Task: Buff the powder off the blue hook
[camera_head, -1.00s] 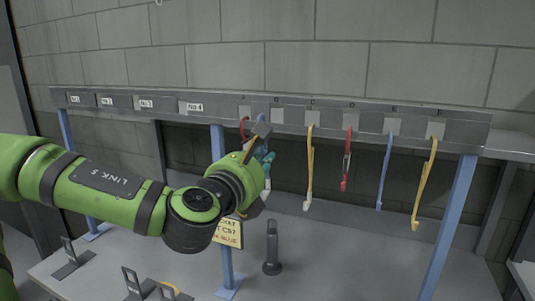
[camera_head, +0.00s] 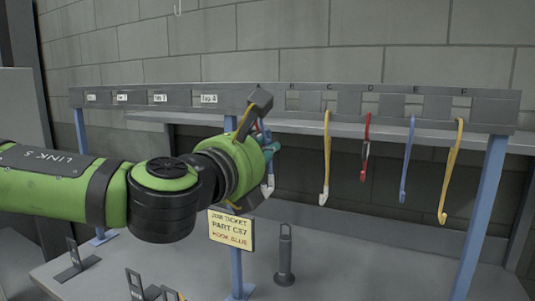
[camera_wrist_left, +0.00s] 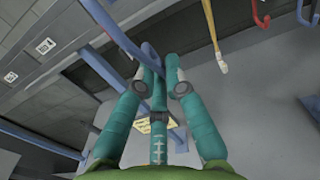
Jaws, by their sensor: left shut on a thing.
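A blue hook (camera_head: 407,160) hangs from the rail under letter E, between a red and a yellow hook. It hangs free, well right of my left gripper; no powder can be made out on it at this size. My left gripper (camera_head: 270,158), with teal fingers, is at the rail's middle, left of the hanging hooks. In the left wrist view the fingers (camera_wrist_left: 160,70) close around a slim blue piece (camera_wrist_left: 149,54); I cannot tell whether it is a hook. A yellow ticket (camera_head: 231,230) below reads "PART CS7, HOOK BLUE". My right gripper is not in view.
A yellow hook (camera_head: 325,155) with a pale tip, a red hook (camera_head: 365,148) and another yellow hook (camera_head: 450,170) hang along the rail (camera_head: 350,98). A dark grey upright cylinder (camera_head: 285,258) stands on the grey bench (camera_head: 350,270). Blue posts (camera_head: 483,215) support the rail.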

